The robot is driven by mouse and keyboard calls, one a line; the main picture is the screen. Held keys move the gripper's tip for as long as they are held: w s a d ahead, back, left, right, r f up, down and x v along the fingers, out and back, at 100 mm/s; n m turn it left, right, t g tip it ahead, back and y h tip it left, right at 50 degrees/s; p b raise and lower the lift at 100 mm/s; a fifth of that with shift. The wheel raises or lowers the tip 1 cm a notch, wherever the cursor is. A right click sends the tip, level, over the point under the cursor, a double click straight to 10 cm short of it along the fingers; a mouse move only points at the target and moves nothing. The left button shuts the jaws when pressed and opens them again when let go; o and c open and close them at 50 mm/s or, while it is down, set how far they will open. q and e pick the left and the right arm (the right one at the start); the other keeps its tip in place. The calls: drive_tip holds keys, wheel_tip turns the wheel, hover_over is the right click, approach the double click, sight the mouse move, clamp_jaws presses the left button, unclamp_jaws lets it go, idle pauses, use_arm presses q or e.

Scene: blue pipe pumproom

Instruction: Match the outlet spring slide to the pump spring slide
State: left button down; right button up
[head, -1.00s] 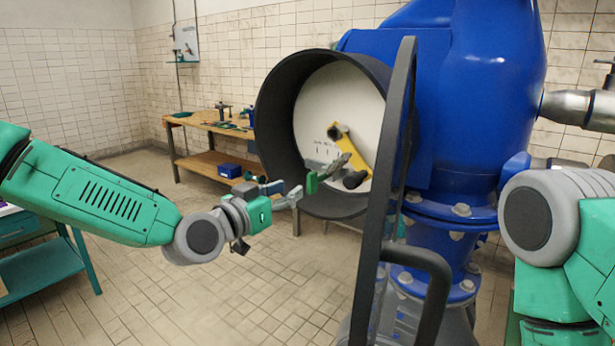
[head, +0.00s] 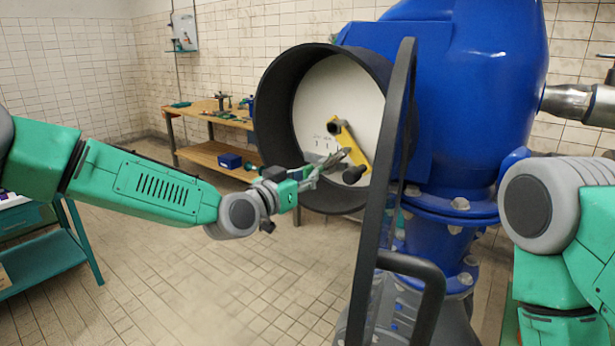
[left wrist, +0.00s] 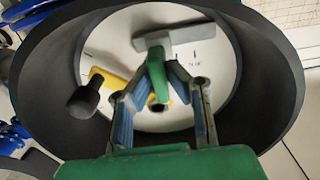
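A round white plate (head: 358,102) sits inside a thick black round housing (head: 268,120) on the blue pump. A yellow crank (head: 352,146) with a black knob (head: 352,175) is on the plate; it also shows in the left wrist view (left wrist: 100,78). A grey crossbar (left wrist: 168,37) with a green handle (left wrist: 157,85) stands before the plate. My left gripper (left wrist: 163,72) has its fingers drawn together around the green handle at the housing's mouth. I cannot tell which part is which spring slide. My right gripper is out of view.
A black upright rail (head: 378,200) stands close in front of the housing's right side. A wooden workbench (head: 215,158) with tools and a blue box is behind at the left. A teal table (head: 50,265) is at far left. The floor below the left arm is clear.

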use_arm(q)
drive_tip(key=shift+w+a+f+b, duration=0.1)
drive_tip(key=shift+b, duration=0.2)
drive_tip(key=w+a+b, duration=0.1)
drive_tip(key=a+b, duration=0.1)
drive_tip(key=w+a+b, duration=0.1)
drive_tip(key=w+a, duration=0.1)
drive_tip(key=shift+w+a+b, duration=0.1)
drive_tip(key=shift+a+b, duration=0.05)
drive_tip(key=shift+b, duration=0.25)
drive_tip(key=shift+a+r, duration=0.15)
drive_tip(key=shift+r, duration=0.15)
